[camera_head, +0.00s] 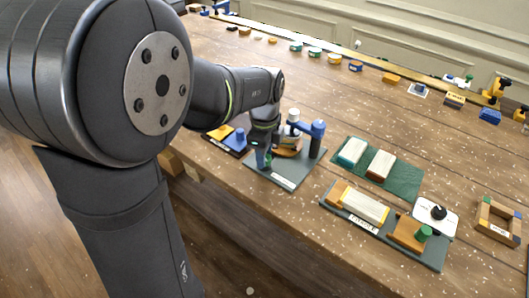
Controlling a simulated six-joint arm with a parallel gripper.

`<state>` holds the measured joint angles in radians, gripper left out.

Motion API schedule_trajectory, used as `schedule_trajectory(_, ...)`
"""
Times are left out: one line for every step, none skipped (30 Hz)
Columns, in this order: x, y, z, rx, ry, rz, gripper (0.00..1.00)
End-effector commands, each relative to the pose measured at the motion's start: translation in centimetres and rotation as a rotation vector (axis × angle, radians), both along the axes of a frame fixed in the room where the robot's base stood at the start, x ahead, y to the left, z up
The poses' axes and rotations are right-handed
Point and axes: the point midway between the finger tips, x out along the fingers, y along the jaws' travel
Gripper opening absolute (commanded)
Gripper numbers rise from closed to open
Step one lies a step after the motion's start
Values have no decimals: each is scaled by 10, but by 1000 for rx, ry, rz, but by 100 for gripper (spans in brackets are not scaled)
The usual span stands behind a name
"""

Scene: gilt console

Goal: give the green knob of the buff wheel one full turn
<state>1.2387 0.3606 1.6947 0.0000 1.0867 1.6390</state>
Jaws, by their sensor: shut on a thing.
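The buff wheel (289,149) shows as a tan and brown round part on a grey-green base plate (292,180) with a white label. A blue post with an arm (317,138) stands at its right. My gripper (262,149) points down at the left side of this plate. It is shut on the green knob (261,159), of which only a small part shows below the jaws. My arm and gripper hide part of the wheel's left side and how the knob joins it.
To the left is a dark tray with yellow and blue pieces (239,138). To the right are a green mat (405,183) with two blocks, a labelled board (433,261) with another green knob (424,233), and a white dial box (436,215). Bare wood (330,100) lies behind.

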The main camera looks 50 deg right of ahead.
Motion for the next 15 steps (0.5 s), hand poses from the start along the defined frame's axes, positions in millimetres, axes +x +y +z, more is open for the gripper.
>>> schedule_trajectory(0,-1,1,-3,-1,-2,11)
schedule_trajectory(0,-1,1,-3,-1,-3,11)
schedule_trajectory(0,-1,1,-3,-1,-4,11)
schedule_trajectory(0,-1,1,-3,-1,-4,11)
schedule_trajectory(0,-1,1,-3,-1,-4,11)
schedule_trajectory(0,-1,1,-3,-1,-3,11)
schedule_trajectory(0,-1,1,-3,-1,-3,11)
schedule_trajectory(0,-1,1,-3,-1,-3,11)
schedule_trajectory(0,-1,1,-4,-1,-3,11)
schedule_trajectory(0,-1,1,-4,-1,-3,11)
schedule_trajectory(0,-1,1,-4,-1,-3,11)
schedule_trajectory(0,-1,1,-3,-1,-3,39)
schedule_trajectory(0,-1,1,-3,-1,-3,45)
schedule_trajectory(0,-1,1,-3,-1,-3,51)
schedule_trajectory(0,-1,1,-3,-1,-3,55)
